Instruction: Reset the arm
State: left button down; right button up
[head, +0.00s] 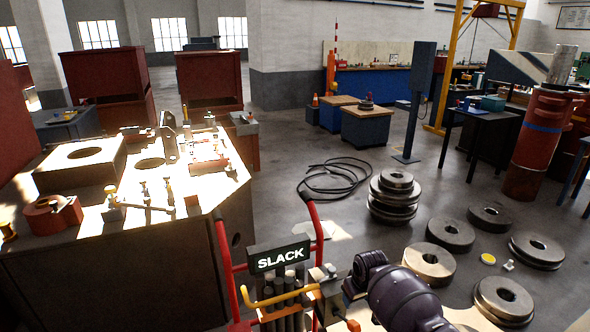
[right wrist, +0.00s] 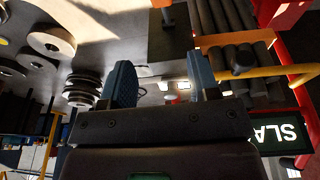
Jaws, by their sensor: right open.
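My right arm (head: 395,290) reaches in from the bottom right of the head view, beside the red-framed cart with a SLACK sign (head: 279,257). In the right wrist view my right gripper (right wrist: 161,78) has its two blue fingers spread apart, with nothing held between them. The yellow bar (head: 280,296) on the cart is close to the gripper; it also shows at the right of the right wrist view (right wrist: 285,76), outside the fingers. In the head view the gripper's fingers are hard to make out among the cart parts. My left gripper is not in view.
A large machine table (head: 215,190) with tools stands left of the cart. Round metal rollers (head: 450,232) lie and stack on the floor to the right. A coiled black cable (head: 335,180) lies behind the cart. Open floor lies beyond, around the post (head: 415,110).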

jog(key=w+a+r+t+y, duration=0.1)
jog(key=w+a+r+t, duration=0.15)
jog(key=r, duration=0.25)
jog(key=w+a+r+t, duration=0.2)
jog(key=w+r+t, duration=0.1)
jog(key=r+t, duration=0.15)
jog(key=s+d+f+m+t, duration=0.15)
jog(key=s+d, duration=0.25)
jog(key=s, duration=0.9)
jog(key=s+d+t, duration=0.3)
jog(key=s+d, duration=0.1)
jog(key=s, duration=1)
jog(key=s+d+f+g, duration=0.1)
jog(key=s+f, duration=0.1)
jog(key=s, duration=0.4)
jog(key=s+d+f+m+g+h, duration=0.1)
jog(key=s+f, duration=0.2)
jog(key=s, duration=0.2)
jog(key=s+d+f+g, duration=0.1)
jog(key=s+d+f, duration=0.1)
jog(key=s, duration=0.4)
jog(key=shift+s+f+h, duration=0.35)
jog(key=shift+f+h, duration=0.05)
jog(key=shift+f, duration=0.25)
jog(key=shift+w, duration=0.1)
